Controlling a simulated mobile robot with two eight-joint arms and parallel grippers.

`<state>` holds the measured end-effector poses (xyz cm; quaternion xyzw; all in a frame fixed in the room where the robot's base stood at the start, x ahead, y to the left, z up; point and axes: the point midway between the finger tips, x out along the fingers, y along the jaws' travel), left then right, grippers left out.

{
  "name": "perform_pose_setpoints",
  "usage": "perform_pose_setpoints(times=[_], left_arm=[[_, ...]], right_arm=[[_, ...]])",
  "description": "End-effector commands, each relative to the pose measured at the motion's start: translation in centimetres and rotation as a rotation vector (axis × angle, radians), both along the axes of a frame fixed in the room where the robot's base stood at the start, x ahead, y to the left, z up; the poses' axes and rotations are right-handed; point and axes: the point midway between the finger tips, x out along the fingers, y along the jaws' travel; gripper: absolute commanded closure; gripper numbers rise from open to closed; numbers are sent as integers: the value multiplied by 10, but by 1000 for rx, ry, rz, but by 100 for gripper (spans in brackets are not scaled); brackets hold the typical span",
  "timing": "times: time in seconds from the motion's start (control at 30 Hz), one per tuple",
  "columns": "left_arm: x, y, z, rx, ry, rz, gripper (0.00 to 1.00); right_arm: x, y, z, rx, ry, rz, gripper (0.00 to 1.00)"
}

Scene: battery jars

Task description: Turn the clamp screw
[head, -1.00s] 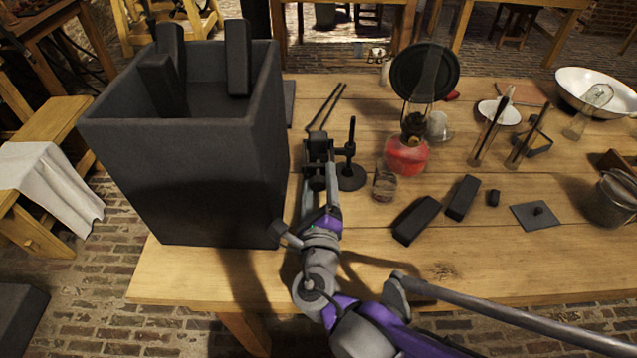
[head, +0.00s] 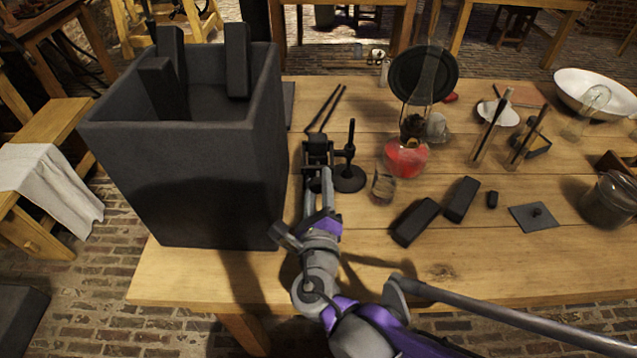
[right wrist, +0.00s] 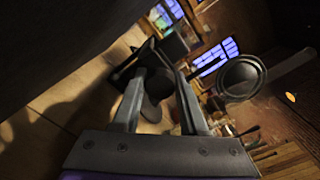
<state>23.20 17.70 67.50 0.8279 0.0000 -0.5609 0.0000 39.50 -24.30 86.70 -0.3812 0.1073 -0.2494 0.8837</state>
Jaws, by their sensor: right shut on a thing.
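A dark clamp stand with a round base (head: 349,179) and an upright rod (head: 350,148) stands on the table beside the dark box. My right gripper (head: 318,166) reaches over the table just left of it. Its fingers are shut on a dark clamp part (head: 318,148), likely the clamp screw. In the right wrist view my right gripper (right wrist: 158,100) has its two fingers on either side of this dark part (right wrist: 157,82). The exact shape of the screw is hard to make out in the shadow. My left gripper is not in view.
A tall dark box (head: 185,185) holding black blocks stands close on the left. To the right are a red oil lamp (head: 405,158), a small glass (head: 383,188), two black blocks (head: 415,221) and a grey plate (head: 534,217).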

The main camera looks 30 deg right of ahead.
Motion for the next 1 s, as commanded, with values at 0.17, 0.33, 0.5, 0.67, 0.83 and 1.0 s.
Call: perform_pose_setpoints(times=[0.17, 0.33, 0.5, 0.67, 0.83, 1.0], left_arm=[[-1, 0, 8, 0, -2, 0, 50], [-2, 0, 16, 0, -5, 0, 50], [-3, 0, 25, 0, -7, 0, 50], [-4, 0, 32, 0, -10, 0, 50], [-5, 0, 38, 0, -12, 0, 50], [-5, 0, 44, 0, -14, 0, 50]], right_arm=[[0, 0, 1, 88, -54, 0, 100], [0, 0, 1, 211, -130, 0, 100], [0, 0, 1, 350, -215, 0, 100], [0, 1, 1, 480, -294, 0, 100], [0, 1, 0, 618, -378, 0, 100], [1, 1, 0, 756, -462, 0, 100]])
